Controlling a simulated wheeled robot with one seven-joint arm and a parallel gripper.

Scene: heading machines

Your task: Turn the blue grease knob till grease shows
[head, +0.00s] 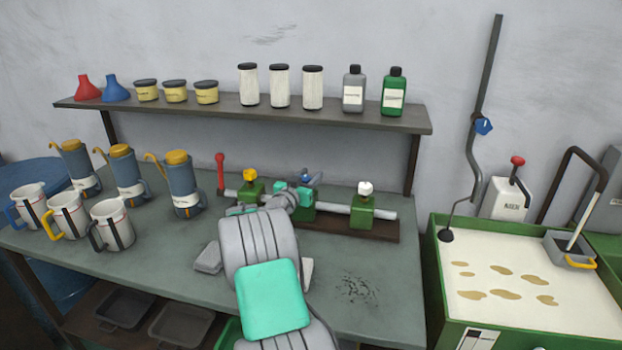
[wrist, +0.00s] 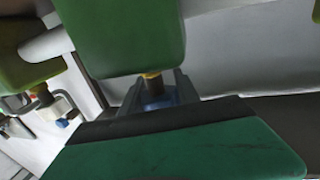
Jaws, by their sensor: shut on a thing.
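The blue grease knob (head: 306,177) sits on top of the middle green block of a pipe row at the back of the bench. My gripper (head: 293,195) reaches it from the front and is shut on it. In the wrist view the blue knob (wrist: 158,97) shows partly, on a yellow stem under the middle green block (wrist: 120,35). A black-padded green finger (wrist: 190,150) covers the rest of it. I cannot make out any grease at the block.
A yellow knob (head: 250,174) stands left and a white knob (head: 365,187) right on neighbouring blocks. A red lever (head: 220,165) is at the pipe's left end. Mugs (head: 112,222) and oil cans (head: 181,185) fill the bench's left. The front right is clear except dark specks (head: 358,290).

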